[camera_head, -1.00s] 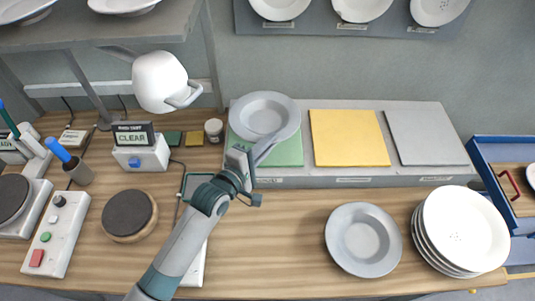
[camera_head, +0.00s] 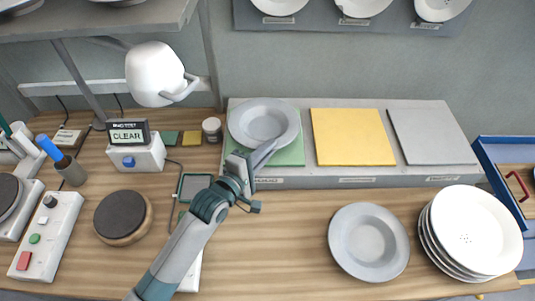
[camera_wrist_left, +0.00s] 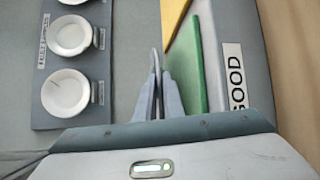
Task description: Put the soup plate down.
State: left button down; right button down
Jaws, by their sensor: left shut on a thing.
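The grey soup plate (camera_head: 263,122) is at the green pad (camera_head: 290,155), covering most of it in the head view. My left gripper (camera_head: 264,156) is shut on the plate's near rim, with its arm reaching in from below. The plate looks about level; whether its underside touches the pad cannot be told. In the left wrist view, the closed fingers (camera_wrist_left: 156,70) show beside the green pad (camera_wrist_left: 186,70), and the plate is hard to make out there. My right gripper is not in view.
The yellow pad (camera_head: 350,137) and the grey pad (camera_head: 431,137) to the right are bare. Another grey soup plate (camera_head: 368,242) lies on the wooden table, left of a white plate stack (camera_head: 470,232).

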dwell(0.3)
pick_arm(q)
jog(key=shift+f, duration=0.1)
jog(key=c, duration=1.9)
grip_release()
jog(key=shift+o, duration=0.2)
